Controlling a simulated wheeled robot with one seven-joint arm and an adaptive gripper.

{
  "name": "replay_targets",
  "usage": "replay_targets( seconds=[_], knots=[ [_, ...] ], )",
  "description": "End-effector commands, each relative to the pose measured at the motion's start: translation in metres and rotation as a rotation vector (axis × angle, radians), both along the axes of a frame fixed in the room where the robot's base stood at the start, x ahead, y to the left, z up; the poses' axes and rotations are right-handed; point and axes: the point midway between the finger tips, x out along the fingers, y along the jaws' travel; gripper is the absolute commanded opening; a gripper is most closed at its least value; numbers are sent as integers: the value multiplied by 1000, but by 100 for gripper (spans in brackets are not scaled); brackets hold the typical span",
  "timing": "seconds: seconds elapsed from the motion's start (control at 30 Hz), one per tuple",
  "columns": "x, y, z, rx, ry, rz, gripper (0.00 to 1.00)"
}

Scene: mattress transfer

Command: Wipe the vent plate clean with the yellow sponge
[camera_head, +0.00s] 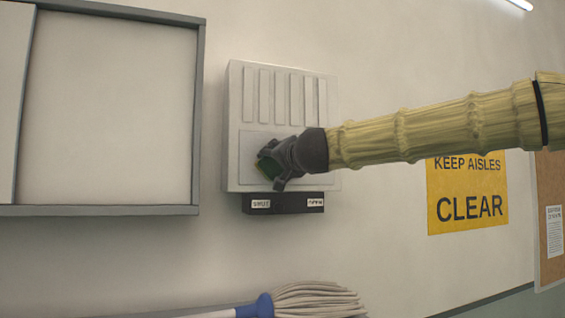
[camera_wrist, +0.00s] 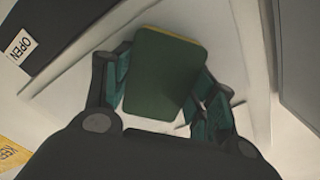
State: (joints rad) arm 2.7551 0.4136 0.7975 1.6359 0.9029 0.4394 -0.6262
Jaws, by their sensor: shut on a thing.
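The vent plate (camera_head: 257,95) is a pale, wall-mounted panel with several raised vertical slats in its upper part and a flat lower part. My gripper (camera_head: 267,166) is in front of its lower left part in the head view. It is shut on the sponge, which shows a dark green face (camera_wrist: 160,75) and a thin yellow edge in the wrist view. The fingers hold it from both sides. I cannot tell whether the sponge touches the plate. The gripper and forearm hide part of the plate's lower right.
A black labelled strip (camera_head: 285,204) sits just under the plate, and an OPEN label (camera_wrist: 20,45) shows in the wrist view. A grey-framed board (camera_head: 110,110) hangs to the left. A mop head (camera_head: 315,300) lies below. A yellow sign (camera_head: 468,200) is at the right.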

Motion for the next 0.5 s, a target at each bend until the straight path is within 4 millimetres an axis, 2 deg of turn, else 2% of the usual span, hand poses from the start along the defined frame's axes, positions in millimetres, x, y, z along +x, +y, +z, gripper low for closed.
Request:
replay_targets(
  seconds=[0.5],
  knots=[
    [-12, 29, 0, -3, 0, 2, 38]
  ],
)
